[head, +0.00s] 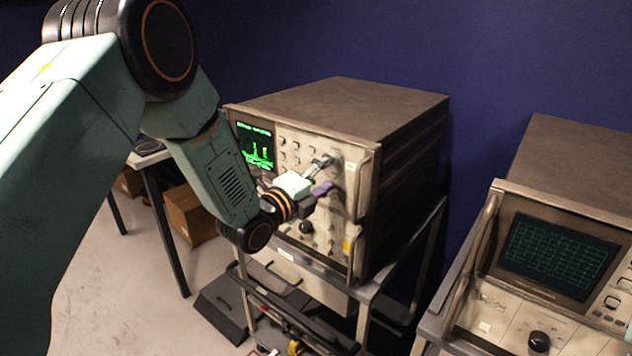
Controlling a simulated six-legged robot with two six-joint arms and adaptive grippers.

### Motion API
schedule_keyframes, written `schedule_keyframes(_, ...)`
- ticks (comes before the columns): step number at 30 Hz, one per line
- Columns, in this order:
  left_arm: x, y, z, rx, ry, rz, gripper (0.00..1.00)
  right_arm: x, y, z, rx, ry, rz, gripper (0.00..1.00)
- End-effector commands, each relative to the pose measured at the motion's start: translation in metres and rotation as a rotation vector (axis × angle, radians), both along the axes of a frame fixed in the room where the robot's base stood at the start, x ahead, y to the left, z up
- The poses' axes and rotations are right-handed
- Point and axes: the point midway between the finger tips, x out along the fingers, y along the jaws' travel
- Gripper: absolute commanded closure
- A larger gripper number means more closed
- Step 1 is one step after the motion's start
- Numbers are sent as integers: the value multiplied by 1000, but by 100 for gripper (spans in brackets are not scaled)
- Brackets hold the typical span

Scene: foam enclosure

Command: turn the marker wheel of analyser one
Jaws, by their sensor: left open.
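A beige analyser (362,210) stands on a metal cart in the middle, with a lit green trace on its screen (255,145). My left arm reaches in from the left. My left gripper (326,174) is open in front of the right half of its panel, with its fingers toward the controls. A black round knob (306,228) shows below the gripper. I cannot tell which control is the marker wheel, and the gripper hides part of the panel. I cannot tell whether the fingers touch anything. My right gripper is not in view.
A second instrument (560,125) with a gridded screen (557,256) and a black knob (539,342) stands at the right. A cardboard box (190,214) sits on the floor behind a table leg. The cart's lower shelf holds loose items. A blue wall (480,60) is behind.

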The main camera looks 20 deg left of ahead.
Motion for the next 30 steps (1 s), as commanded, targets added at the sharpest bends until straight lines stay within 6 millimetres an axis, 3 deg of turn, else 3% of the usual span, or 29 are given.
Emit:
schedule_keyframes(17, -90, 33, 0, -7, 2, 2, 40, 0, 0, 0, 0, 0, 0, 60)
schedule_keyframes(30, -110, 40, 0, -1, 1, -1, 40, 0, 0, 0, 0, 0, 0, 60)
